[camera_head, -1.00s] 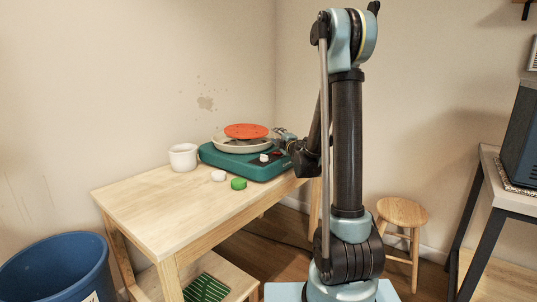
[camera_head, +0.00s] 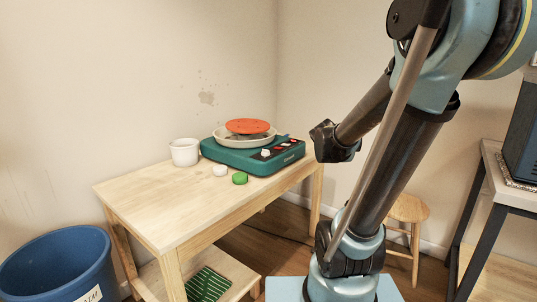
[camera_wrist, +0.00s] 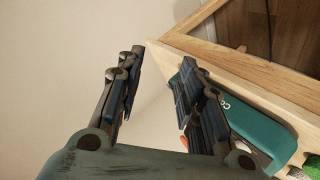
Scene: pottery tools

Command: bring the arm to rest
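My gripper (camera_wrist: 161,62) shows in the wrist view with its two dark jointed fingers apart and nothing between them. In the head view it cannot be made out; the arm's dark wrist part is to the right of the wooden table (camera_head: 150,215). The teal pottery wheel (camera_head: 270,165) stands at the table's far end, with a pale dish (camera_head: 226,135) and an orange disc (camera_head: 248,126) on top. In the wrist view the teal wheel (camera_wrist: 255,125) lies behind and right of the fingers, by the table edge (camera_wrist: 240,65).
A white mug (camera_head: 185,152), a small white round piece (camera_head: 220,170) and a green one (camera_head: 240,178) are on the table. A blue bin (camera_head: 60,265) stands at front left, a wooden stool (camera_head: 408,208) at right. A dark-legged table (camera_head: 510,190) is further right.

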